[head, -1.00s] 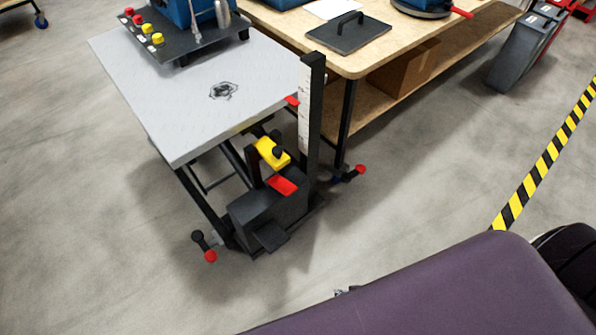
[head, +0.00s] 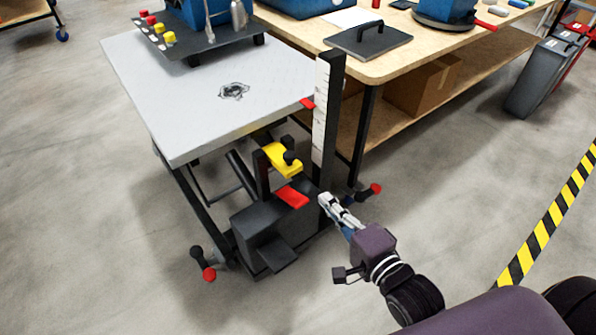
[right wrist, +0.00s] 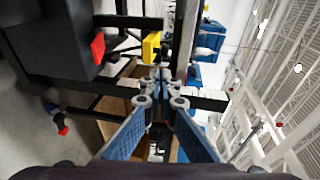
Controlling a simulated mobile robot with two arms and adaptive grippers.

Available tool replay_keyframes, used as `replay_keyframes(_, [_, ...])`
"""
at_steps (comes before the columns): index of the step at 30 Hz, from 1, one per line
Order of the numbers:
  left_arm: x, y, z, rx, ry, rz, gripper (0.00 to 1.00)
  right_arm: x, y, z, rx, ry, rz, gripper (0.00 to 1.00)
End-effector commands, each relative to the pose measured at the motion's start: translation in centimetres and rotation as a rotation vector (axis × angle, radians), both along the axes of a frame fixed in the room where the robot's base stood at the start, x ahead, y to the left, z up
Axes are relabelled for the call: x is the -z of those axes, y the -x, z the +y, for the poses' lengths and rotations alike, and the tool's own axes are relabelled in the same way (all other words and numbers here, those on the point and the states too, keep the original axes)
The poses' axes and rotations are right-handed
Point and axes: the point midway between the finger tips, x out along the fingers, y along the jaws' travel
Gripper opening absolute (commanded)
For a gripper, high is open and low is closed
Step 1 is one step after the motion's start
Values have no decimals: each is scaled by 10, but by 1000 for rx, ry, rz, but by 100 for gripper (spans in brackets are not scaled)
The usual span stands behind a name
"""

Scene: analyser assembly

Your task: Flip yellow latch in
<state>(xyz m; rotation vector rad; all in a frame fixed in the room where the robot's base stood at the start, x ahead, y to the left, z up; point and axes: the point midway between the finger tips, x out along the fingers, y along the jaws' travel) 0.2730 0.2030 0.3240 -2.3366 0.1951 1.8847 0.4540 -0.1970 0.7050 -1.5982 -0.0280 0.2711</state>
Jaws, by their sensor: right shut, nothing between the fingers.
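The yellow latch (head: 282,160) with a black knob is on the front of the grey lift cart, above a black box (head: 262,225). A red pedal (head: 292,197) sits just below it on the box. My right gripper (head: 325,200) is shut and empty, to the right of the red pedal and lower right of the latch, apart from both as far as I can tell. In the right wrist view the yellow latch (right wrist: 150,47) shows just above and left of the shut fingertips (right wrist: 160,78). My left gripper is not in view.
The cart's grey top (head: 190,90) carries a black plate with several knobs. A black upright post (head: 328,110) with a scale stands right of the latch. Castors with red-tipped levers (head: 208,272) stick out low.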

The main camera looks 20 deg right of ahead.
Motion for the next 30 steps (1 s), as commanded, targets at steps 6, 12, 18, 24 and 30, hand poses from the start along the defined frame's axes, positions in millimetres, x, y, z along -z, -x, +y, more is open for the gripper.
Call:
replay_keyframes(6, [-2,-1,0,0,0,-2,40,-10,1,1,0,-27,-14,0])
replay_keyframes(12, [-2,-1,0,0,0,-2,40,-9,1,1,0,-25,-13,0])
replay_keyframes(18, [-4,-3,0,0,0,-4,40,-7,-11,3,0,-24,-17,0])
replay_keyframes(24, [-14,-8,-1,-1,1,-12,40,-3,-40,9,0,-23,-18,0])
replay_keyframes(30, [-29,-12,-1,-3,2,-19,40,2,-75,15,0,-23,-18,0])
